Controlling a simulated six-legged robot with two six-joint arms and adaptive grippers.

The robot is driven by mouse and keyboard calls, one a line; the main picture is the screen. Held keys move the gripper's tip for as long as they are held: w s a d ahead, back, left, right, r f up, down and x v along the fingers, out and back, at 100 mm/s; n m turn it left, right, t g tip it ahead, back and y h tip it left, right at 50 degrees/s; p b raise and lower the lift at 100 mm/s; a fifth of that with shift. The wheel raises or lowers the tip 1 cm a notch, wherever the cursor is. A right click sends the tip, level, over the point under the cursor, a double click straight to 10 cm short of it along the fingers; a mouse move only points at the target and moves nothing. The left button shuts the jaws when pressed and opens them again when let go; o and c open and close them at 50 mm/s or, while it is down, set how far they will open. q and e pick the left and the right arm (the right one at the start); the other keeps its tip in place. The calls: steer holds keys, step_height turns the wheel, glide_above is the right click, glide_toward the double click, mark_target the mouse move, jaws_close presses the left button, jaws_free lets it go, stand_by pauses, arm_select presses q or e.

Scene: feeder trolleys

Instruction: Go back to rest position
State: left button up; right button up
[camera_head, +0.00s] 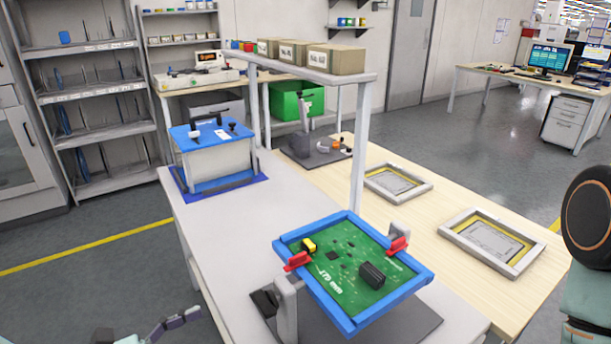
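My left gripper (182,318) shows at the bottom left edge, in front of the white bench and apart from it. Only part of its fingers shows, and I see nothing held in it. Whether it is open or shut is unclear. A part of my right arm stands at the right edge; my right gripper is out of the picture. A green circuit board (352,268) lies in a blue frame (300,237) on a grey stand, with red clamps (298,261) at its sides.
The white bench (222,240) carries a blue-lidded box (212,160) at its far left. A raised shelf (300,68) holds cardboard boxes. A wooden table (410,212) with two framed stencils (490,240) stands on the right. The floor at left is clear.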

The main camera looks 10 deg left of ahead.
arm_select(q)
steer(key=shift+w+d, duration=0.15)
steer(key=shift+d, duration=0.05)
steer(key=x, duration=0.7)
steer(key=shift+w+d, duration=0.2)
steer(key=shift+w, duration=0.2)
stand_by(0.4)
steer(key=v, duration=0.8)
stand_by(0.9)
steer(key=shift+d, duration=0.15)
